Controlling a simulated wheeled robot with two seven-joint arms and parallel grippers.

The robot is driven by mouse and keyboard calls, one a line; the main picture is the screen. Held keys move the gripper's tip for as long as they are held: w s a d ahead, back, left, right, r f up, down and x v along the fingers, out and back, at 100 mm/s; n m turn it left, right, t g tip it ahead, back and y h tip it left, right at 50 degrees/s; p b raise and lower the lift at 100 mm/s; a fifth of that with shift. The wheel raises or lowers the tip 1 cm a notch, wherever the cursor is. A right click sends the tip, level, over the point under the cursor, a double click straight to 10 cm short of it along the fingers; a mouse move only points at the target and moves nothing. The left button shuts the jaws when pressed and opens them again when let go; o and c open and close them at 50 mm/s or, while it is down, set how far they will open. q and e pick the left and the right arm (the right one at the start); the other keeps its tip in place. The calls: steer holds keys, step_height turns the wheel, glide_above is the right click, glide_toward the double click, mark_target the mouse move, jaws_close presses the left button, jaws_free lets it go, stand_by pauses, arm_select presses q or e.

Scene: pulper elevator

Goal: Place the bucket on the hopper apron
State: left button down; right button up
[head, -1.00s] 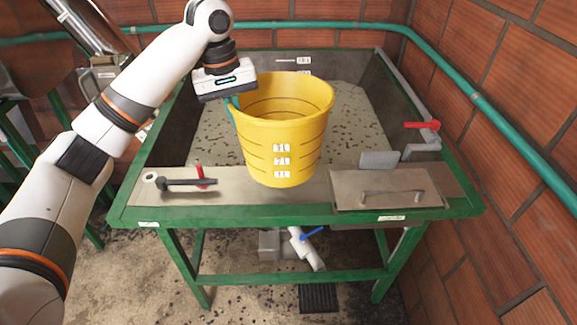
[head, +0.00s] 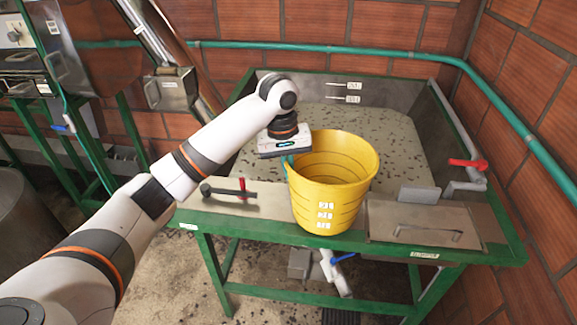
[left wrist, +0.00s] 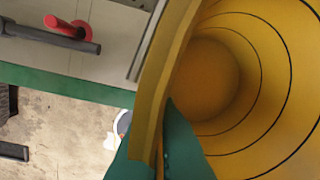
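The yellow bucket (head: 328,190), with white scale labels and dark rings, is upright over the metal hopper apron (head: 272,201) at the front of the green-framed hopper (head: 500,205). Whether its base touches the apron I cannot tell. My left gripper (head: 288,167) is shut on the bucket's left rim. In the left wrist view, the teal fingers (left wrist: 165,150) pinch the bucket's wall (left wrist: 158,90), and the bucket's inside (left wrist: 240,80) looks empty. My right gripper is out of view.
A red-handled valve with a dark lever (head: 232,191) lies on the apron left of the bucket. A metal plate with a handle (head: 420,225) is to its right. A red tap handle (head: 468,163) is at the hopper's right side. Brick walls with a green pipe (head: 400,52) stand behind.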

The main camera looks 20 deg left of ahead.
arm_select(q)
steer(key=shift+s, duration=0.1)
steer(key=shift+a+f, duration=0.1)
steer(key=c, duration=1.7)
jaws_free()
steer(key=shift+w+a+f, duration=0.1)
steer(key=shift+w+f, duration=0.05)
steer(key=shift+w, duration=0.15)
steer(key=shift+s, duration=0.1)
steer(key=shift+r, duration=0.3)
steer(key=shift+r+b, duration=0.35)
steer(key=r, duration=0.7)
steer(key=a+r, duration=0.1)
steer(key=r, duration=0.3)
steer(key=shift+s+b, duration=0.3)
steer(key=shift+b, duration=0.1)
